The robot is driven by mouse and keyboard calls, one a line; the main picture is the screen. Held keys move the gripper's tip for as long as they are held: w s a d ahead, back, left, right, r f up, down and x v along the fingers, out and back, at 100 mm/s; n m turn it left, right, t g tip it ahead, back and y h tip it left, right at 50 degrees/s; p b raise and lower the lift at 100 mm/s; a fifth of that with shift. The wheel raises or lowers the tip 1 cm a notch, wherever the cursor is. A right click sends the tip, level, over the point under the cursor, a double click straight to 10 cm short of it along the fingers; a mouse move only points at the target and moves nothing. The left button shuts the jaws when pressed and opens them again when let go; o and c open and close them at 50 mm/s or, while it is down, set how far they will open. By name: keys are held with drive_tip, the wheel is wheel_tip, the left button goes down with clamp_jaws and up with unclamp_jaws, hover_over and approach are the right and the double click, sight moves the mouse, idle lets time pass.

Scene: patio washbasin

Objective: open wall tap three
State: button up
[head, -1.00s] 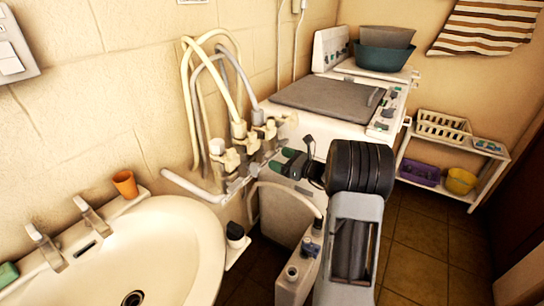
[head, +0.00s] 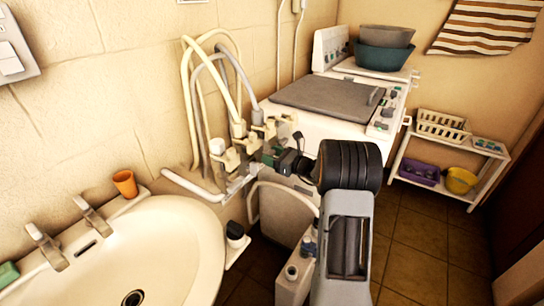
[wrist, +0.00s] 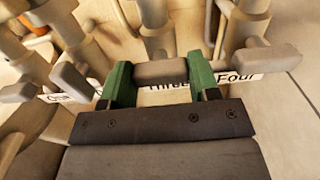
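Wall tap three (wrist: 160,72) shows in the wrist view as a grey-beige bar handle lying crosswise, with a label reading "Three" partly visible below it. My gripper (wrist: 161,82) has its two green fingers apart, one at each end of this handle. The handle sits between them; whether the fingers press on it I cannot tell. In the head view my gripper (head: 273,157) is at the front of the tap row, and tap three (head: 268,131) is partly hidden behind it.
Tap four's handle (wrist: 258,60), labelled "Four", is close to the right finger. Tap two's handle (wrist: 70,77) is close to the left. Hoses (head: 190,95) rise from the taps. A basin (head: 185,225) stands at left and a washing machine (head: 315,100) behind.

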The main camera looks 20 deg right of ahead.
drive_tip(key=c, duration=0.4)
drive_tip(key=shift+f, duration=0.1)
drive_tip(key=shift+n+b, duration=0.3)
drive_tip(key=shift+b, duration=0.25)
drive_tip(key=n+b, duration=0.8)
drive_tip(key=b, duration=0.5)
drive_tip(key=n+b, duration=0.9)
drive_tip(key=b, duration=0.4)
drive_tip(key=shift+a+f, duration=0.1)
drive_tip(key=shift+f, duration=0.1)
drive_tip(key=shift+r+n, duration=0.1)
drive_tip(key=shift+n, duration=0.3)
